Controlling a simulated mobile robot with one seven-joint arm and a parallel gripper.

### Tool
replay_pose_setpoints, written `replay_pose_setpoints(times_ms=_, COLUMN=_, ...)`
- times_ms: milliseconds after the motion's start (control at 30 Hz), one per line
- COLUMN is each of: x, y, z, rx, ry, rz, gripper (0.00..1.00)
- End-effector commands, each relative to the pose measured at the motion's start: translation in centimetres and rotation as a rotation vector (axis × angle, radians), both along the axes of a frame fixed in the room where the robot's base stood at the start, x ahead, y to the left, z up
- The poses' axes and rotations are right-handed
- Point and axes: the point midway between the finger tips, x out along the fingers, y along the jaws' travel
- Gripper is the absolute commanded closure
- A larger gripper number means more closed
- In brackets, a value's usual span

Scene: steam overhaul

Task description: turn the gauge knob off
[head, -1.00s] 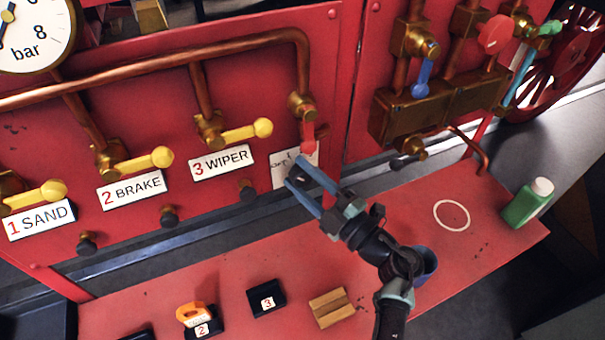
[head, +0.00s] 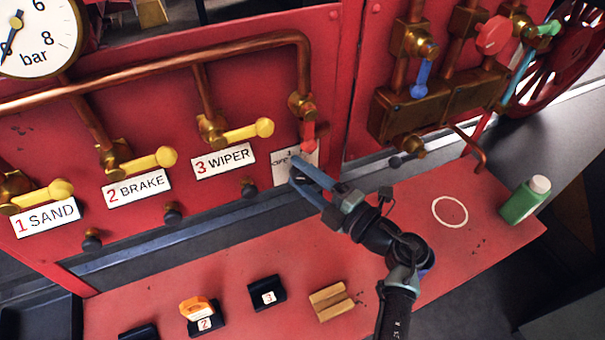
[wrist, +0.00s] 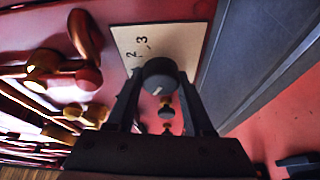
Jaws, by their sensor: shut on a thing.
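The gauge knob (wrist: 160,73) is a round black knob with a short white mark on its face, in front of a pale plate (wrist: 178,38) with numbers on it. In the wrist view the fingers of my gripper (wrist: 161,95) stand on both sides of it, shut on it. In the head view my gripper (head: 294,170) reaches the plate (head: 308,160) below the red-handled valve and hides the knob. The pressure gauge (head: 36,34), marked in bar, is at the top left, cut by the frame edge; its needle points down and left.
A red-handled valve (head: 308,134) sits just above the plate. Yellow levers, such as the wiper lever (head: 250,131), are to the left. The red bench below holds black blocks, a wooden block (head: 331,301) and a green bottle (head: 525,200).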

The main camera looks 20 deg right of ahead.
Motion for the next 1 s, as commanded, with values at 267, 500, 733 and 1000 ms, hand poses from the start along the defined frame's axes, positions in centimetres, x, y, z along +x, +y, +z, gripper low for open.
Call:
replay_pose_setpoints(times_ms=267, x=-0.1, y=0.2, z=-0.3, rx=-0.001, ry=0.005, rz=0.004, gripper=0.27)
replay_pose_setpoints(times_ms=500, x=0.0, y=0.1, z=-0.1, rx=0.000, ry=0.002, rz=0.001, gripper=0.19)
replay_pose_setpoints(times_ms=733, x=-1.0, y=-0.5, z=-0.2, rx=0.000, ry=0.002, rz=-0.003, gripper=0.19)
replay_pose_setpoints(times_ms=1000, x=-6.0, y=-2.8, z=-0.5, rx=0.001, ry=0.002, rz=-0.005, gripper=0.19)
